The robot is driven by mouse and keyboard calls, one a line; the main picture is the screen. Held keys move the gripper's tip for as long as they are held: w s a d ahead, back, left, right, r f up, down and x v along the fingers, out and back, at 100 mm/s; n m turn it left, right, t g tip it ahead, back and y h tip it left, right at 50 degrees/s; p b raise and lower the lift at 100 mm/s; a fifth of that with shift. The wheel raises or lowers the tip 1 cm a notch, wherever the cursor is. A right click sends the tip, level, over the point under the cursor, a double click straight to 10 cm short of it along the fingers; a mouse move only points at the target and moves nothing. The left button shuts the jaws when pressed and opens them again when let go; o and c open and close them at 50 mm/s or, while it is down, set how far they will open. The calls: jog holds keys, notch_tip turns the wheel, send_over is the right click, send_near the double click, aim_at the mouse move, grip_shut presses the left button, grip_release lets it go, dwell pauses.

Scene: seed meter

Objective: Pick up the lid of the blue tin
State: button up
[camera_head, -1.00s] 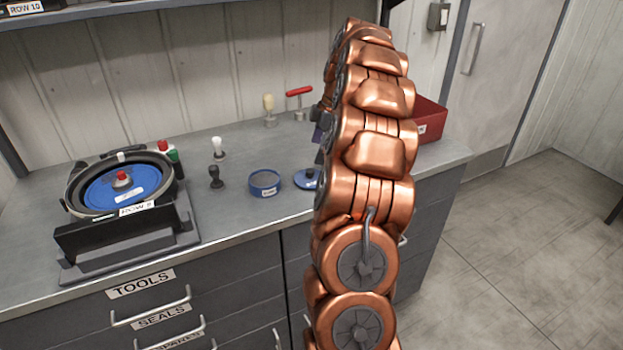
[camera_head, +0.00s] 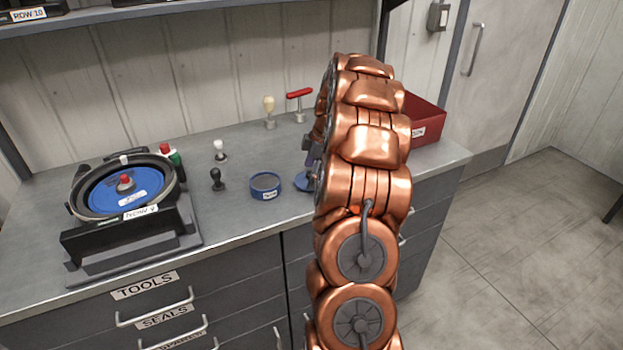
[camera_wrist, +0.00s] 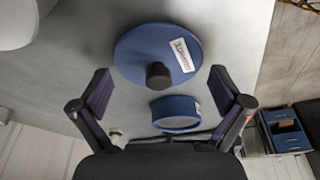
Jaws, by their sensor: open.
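The blue tin (camera_head: 265,187) stands without its lid on the counter, left of my arm; in the wrist view it shows as a short blue cylinder (camera_wrist: 176,113). The round blue lid (camera_wrist: 140,52) has a dark knob and a white label and lies flat beside the tin. In the head view only the lid's left part (camera_head: 302,183) shows, the rest being behind my arm. My gripper (camera_wrist: 165,88) is open and empty, its fingers spread on either side of the lid's knob in the wrist picture. In the head view my arm mostly hides the gripper.
A seed meter with a blue disc (camera_head: 125,190) sits on a dark stand at the left. Black-handled (camera_head: 217,180) and white-handled (camera_head: 220,151) tools stand left of the tin. A red-handled tool (camera_head: 299,98) stands behind. A red bin (camera_head: 424,122) is right of my arm.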

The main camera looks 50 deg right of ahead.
jog(key=shift+c, duration=0.2)
jog(key=c, duration=1.3)
jog(key=shift+s+f, duration=0.1)
jog(key=shift+c, duration=1.1)
